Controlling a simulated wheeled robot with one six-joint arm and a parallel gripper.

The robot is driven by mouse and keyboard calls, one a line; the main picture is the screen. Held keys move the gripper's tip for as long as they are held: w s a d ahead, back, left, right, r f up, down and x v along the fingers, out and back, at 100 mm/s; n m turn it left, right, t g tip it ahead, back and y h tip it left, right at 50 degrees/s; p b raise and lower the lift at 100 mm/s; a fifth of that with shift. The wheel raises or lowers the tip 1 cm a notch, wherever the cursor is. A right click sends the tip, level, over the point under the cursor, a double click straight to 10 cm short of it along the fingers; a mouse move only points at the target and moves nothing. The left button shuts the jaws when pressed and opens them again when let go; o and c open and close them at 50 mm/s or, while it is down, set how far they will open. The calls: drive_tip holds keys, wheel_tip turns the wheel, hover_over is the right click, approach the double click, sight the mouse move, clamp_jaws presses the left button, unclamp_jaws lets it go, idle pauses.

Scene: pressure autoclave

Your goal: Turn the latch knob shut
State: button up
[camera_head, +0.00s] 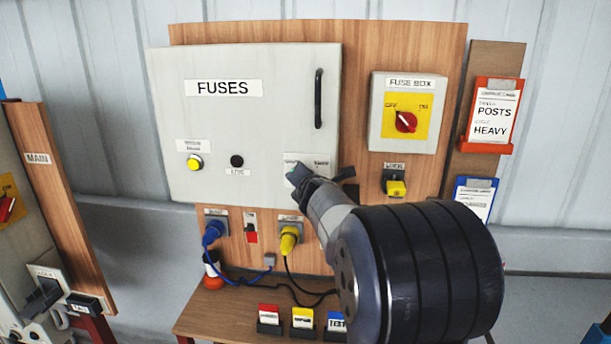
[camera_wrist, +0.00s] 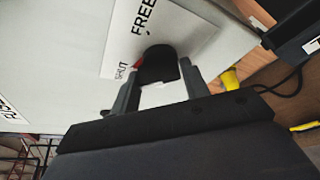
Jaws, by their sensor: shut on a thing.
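The latch knob (camera_wrist: 158,62) is black and sits on a white plate (camera_wrist: 184,33) marked FREE and SHUT, on the front of the grey FUSES cabinet (camera_head: 245,125). In the wrist view the knob lies between the two fingers of my gripper (camera_wrist: 160,76), which is shut on it. A small red mark shows at the knob's edge near the word SHUT; the knob's exact angle is hard to tell. In the head view my gripper (camera_head: 301,176) reaches the plate at the cabinet door's lower right and hides the knob.
The door has a black handle (camera_head: 319,98) and a yellow button (camera_head: 194,162). To the right are the FUSE BOX switch (camera_head: 405,121) and a black-and-yellow lock (camera_head: 395,187). Below are a blue plug (camera_head: 213,231), a yellow plug (camera_head: 289,240), cables and a wooden shelf (camera_head: 215,322).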

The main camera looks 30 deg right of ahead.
drive_tip(key=shift+a+r, duration=0.1)
drive_tip(key=shift+r, duration=0.15)
idle(0.3)
drive_tip(key=o, duration=0.7)
drive_tip(key=shift+w, duration=0.1)
drive_tip(key=shift+o, duration=1.2)
drive_tip(key=shift+f, duration=0.15)
drive_tip(key=p+v, duration=0.2)
drive_tip(key=v, duration=0.9)
drive_tip(key=shift+w, duration=0.15)
